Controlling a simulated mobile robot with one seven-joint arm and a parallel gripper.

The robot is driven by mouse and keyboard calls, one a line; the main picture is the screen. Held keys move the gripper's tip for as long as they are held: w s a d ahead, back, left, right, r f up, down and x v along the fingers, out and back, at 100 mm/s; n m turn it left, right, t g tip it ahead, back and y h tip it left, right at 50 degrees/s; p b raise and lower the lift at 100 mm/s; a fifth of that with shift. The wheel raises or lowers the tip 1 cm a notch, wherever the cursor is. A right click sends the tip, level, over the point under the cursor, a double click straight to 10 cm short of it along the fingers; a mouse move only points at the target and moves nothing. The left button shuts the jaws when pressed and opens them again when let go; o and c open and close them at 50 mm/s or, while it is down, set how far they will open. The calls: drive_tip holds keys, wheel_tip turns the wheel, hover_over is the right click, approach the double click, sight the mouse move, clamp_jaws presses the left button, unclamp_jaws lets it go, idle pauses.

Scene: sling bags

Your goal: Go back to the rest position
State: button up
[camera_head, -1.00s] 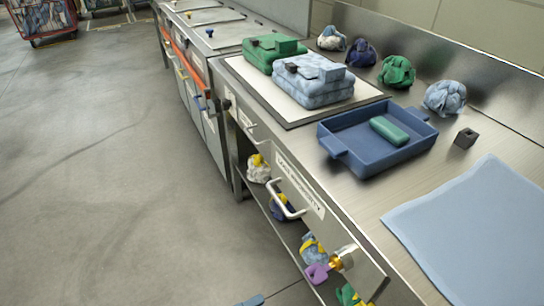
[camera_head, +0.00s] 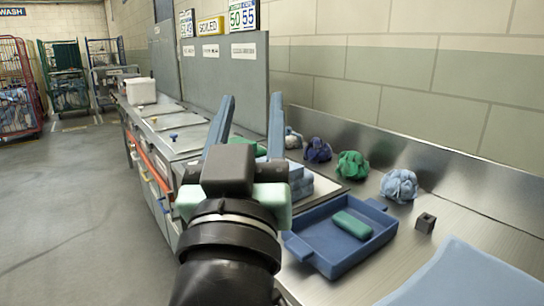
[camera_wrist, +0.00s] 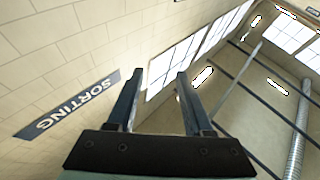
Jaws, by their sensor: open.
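My gripper (camera_head: 247,122) is raised in front of the steel counter in the head view, its two long blue-grey fingers standing up and spread apart. It is empty. In the wrist view the same gripper (camera_wrist: 157,88) is open, with only wall, windows and ceiling beyond the fingers. The gripper and wrist hide part of the folded blue cloth stack (camera_head: 303,185) and most of the green one (camera_head: 247,143) behind them.
A blue tray (camera_head: 310,262) holding a green block (camera_head: 352,225) stands on the counter to the right. Crumpled bundles, such as a green one (camera_head: 352,165) and a light blue one (camera_head: 399,185), line the back. A dark cube (camera_head: 425,222) and a blue cloth (camera_head: 462,278) lie at right. Open floor (camera_head: 75,220) is at left.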

drive_tip(key=s+d+r+t, duration=0.3)
drive_tip(key=s+r+t, duration=0.1)
drive_tip(key=s+r, duration=0.6)
wheel_tip(320, 180, up, 21)
drive_tip(key=y+p, duration=0.1)
drive_tip(key=p, duration=2)
drive_tip(key=shift+w+a+f, duration=0.15)
drive_tip(key=shift+w+a, duration=0.25)
drive_tip(key=shift+a, duration=0.05)
